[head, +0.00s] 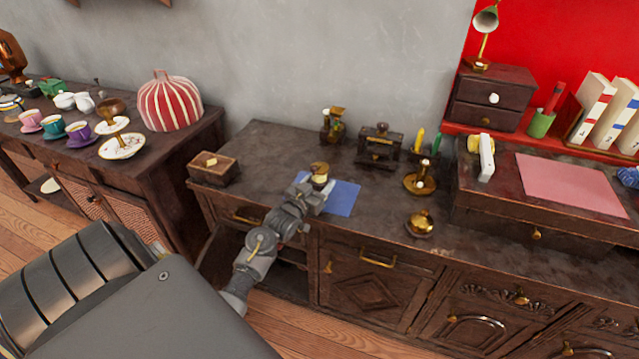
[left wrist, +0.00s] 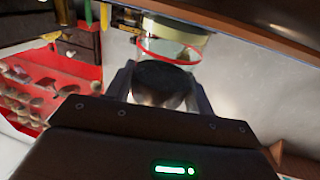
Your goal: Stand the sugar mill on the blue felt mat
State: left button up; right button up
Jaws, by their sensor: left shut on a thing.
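The blue felt mat (head: 342,199) lies on the dark wooden cabinet top, partly covered by my left gripper. My left gripper (head: 318,186) is over the mat's left part and is shut on the sugar mill (head: 320,170). The mill's brownish top shows above the fingers; its lower part is hidden in the head view. In the left wrist view the mill (left wrist: 168,50) is between the fingers, with a clear body, a red ring and a dark part inside. I cannot tell whether its base touches the mat. My right gripper is not in view.
Behind the mat stand a brass-and-dark mill-like object (head: 333,126) and a dark press-like stand (head: 380,145). To the right are a brass candlestick-like piece (head: 420,181) and a brass pot (head: 420,223). A wooden box (head: 213,168) stands left. The cabinet top between is clear.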

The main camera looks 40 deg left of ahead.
pick_arm(q)
jog(key=shift+f, duration=0.15)
jog(key=o, duration=1.3)
jog(key=shift+o, duration=0.2)
jog(key=shift+r, duration=0.25)
jog(key=s+d, duration=0.1)
jog(key=s, duration=1.1)
jog(key=shift+d, duration=0.35)
